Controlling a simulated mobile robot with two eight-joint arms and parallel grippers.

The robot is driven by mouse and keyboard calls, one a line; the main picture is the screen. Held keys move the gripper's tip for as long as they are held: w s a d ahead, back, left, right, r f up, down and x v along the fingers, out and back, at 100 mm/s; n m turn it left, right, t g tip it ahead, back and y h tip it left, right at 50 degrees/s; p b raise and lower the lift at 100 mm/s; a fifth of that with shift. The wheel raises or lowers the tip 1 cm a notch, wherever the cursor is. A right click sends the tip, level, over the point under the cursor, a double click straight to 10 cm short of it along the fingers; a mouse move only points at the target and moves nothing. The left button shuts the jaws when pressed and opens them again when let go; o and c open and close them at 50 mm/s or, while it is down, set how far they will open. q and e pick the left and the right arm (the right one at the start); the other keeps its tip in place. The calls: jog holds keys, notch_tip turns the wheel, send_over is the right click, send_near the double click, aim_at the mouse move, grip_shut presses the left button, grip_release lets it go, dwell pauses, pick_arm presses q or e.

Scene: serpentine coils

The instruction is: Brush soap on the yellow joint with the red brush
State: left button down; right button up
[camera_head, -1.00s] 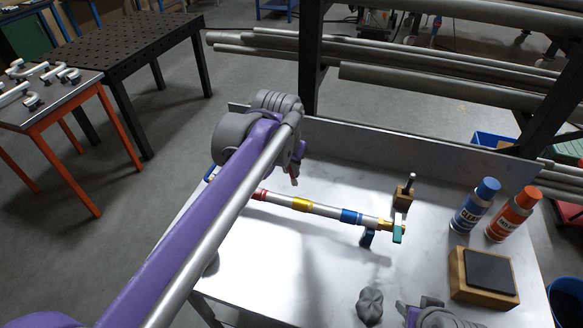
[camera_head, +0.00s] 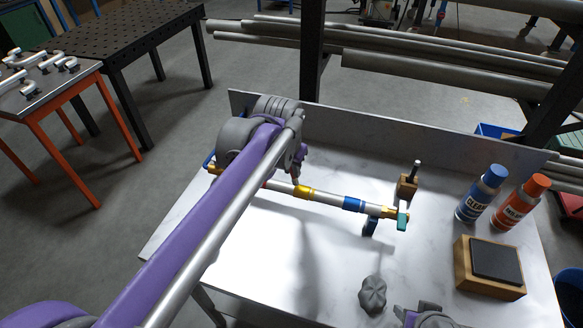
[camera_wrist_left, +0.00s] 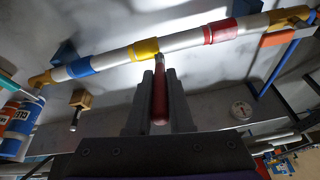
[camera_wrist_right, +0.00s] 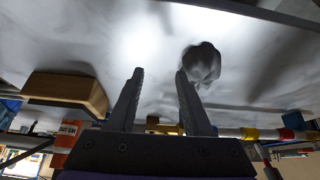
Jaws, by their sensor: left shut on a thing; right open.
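The yellow joint (camera_head: 303,192) is a yellow band on the silver pipe above the white table, between a blue joint (camera_head: 354,205) and a red joint (camera_wrist_left: 220,31). My left gripper (camera_wrist_left: 159,76) is shut on the red brush (camera_wrist_left: 159,100). In the left wrist view the brush tip appears beside the edge of the yellow joint (camera_wrist_left: 143,49); I cannot tell whether they touch. My right gripper (camera_wrist_right: 159,73) is open and empty, near the table's front.
A grey crumpled lump (camera_head: 373,295) lies on the table near my right gripper. A wooden block with a dark pad (camera_head: 488,268), a blue-capped bottle (camera_head: 480,193) and an orange bottle (camera_head: 521,203) stand at the right. A small wooden holder (camera_head: 408,185) stands behind the pipe's right end.

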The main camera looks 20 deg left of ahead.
pick_arm(q)
jog(key=shift+f, duration=0.55)
pick_arm(e)
jog(key=shift+s+f, duration=0.15)
jog(key=shift+f, duration=0.25)
jog(key=shift+r, duration=0.35)
pick_arm(q)
jog(key=d, duration=0.4)
jog(key=shift+s+d+r, duration=0.1)
jog(key=shift+d+r, duration=0.05)
dwell(0.5)
jog(key=shift+a, duration=0.9)
jog(key=shift+a, duration=0.1)
